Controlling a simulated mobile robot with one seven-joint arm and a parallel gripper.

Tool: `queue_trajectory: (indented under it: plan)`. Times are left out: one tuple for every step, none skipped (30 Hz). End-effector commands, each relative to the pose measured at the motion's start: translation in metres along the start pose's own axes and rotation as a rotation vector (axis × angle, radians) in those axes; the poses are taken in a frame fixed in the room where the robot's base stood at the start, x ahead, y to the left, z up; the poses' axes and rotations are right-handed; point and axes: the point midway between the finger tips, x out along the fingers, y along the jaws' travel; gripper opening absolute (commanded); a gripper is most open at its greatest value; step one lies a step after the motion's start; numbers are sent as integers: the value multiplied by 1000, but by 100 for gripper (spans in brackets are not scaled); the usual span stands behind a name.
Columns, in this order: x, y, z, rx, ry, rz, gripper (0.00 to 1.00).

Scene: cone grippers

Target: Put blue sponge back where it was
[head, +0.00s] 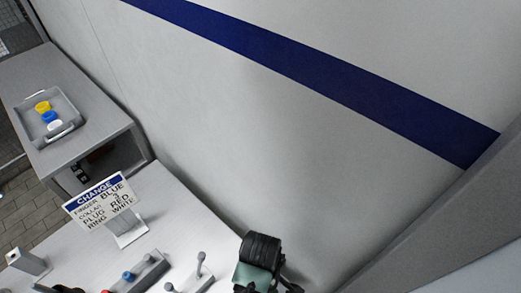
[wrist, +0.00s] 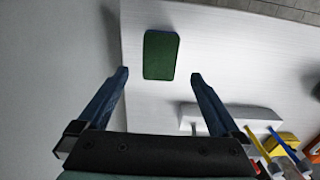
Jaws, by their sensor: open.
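No plainly blue sponge shows in either view. In the wrist view a dark green rounded rectangular pad (wrist: 161,50) lies on the white table top; I cannot tell whether it is the sponge. My gripper (wrist: 160,75) is open, with its two blue fingers spread wide and nothing held between them. The pad appears in line with the gap, at and beyond the fingertips; its distance below them is unclear. In the head view only a black and green part of my arm shows at the bottom, and the fingertips are out of frame.
A grey tray (head: 70,114) with yellow, blue and white pieces stands on a side table (head: 100,118). A sign (head: 100,201) stands on the white table. Fixtures, one with a blue knob (head: 128,275), line the front. A yellow part (wrist: 284,144) shows at right in the wrist view.

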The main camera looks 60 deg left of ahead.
Motion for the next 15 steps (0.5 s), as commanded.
queue_trajectory:
  plan:
    - [-10,1,0,0,1,3,100]
    - [-14,1,0,0,1,3,100]
    - [-19,1,0,0,1,2,100]
    - [-23,1,0,0,1,2,100]
    - [-26,1,0,-1,1,2,100]
    - [-29,0,0,-1,0,1,100]
    - [-30,0,0,-1,0,1,100]
    - [-32,0,0,-1,0,1,100]
    - [-33,0,0,-1,0,0,100]
    - [-34,0,0,-1,0,0,100]
    - [-34,0,0,-1,0,0,100]
    - [-34,0,0,-1,0,-1,100]
    - [-34,0,0,-1,-1,-1,100]
    - [-34,0,0,-1,-1,-1,100]
    - [-34,0,0,-1,0,-1,100]
